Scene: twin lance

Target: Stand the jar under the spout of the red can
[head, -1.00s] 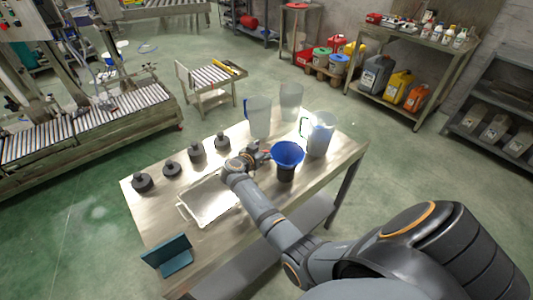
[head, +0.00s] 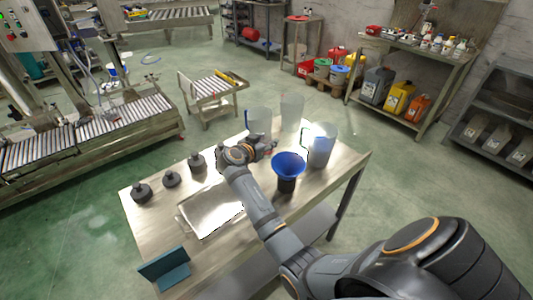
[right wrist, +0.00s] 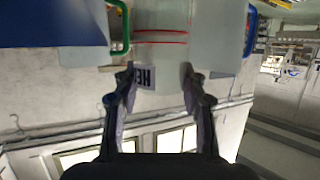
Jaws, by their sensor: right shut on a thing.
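My right gripper (head: 270,145) is above the middle of the steel table, left of the blue funnel. In the right wrist view, its two fingers (right wrist: 160,78) are on either side of a pale, see-through jar (right wrist: 162,58) with red rings. The jar's outline is hard to make out in the head view. A dark-framed label (right wrist: 146,77) shows between the fingers. Red containers (head: 305,68) stand among the cans by the back wall; I cannot tell a spout on them. My left gripper is out of view.
A blue funnel (head: 288,166) sits in a dark pot. Clear jugs stand on the table, one blue-handled (head: 257,121), one green-handled (head: 321,146); a tall clear vessel (head: 291,110) stands between them. Dark bottles (head: 141,192), a tray (head: 213,212) and a teal stand (head: 166,271) occupy the left side.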

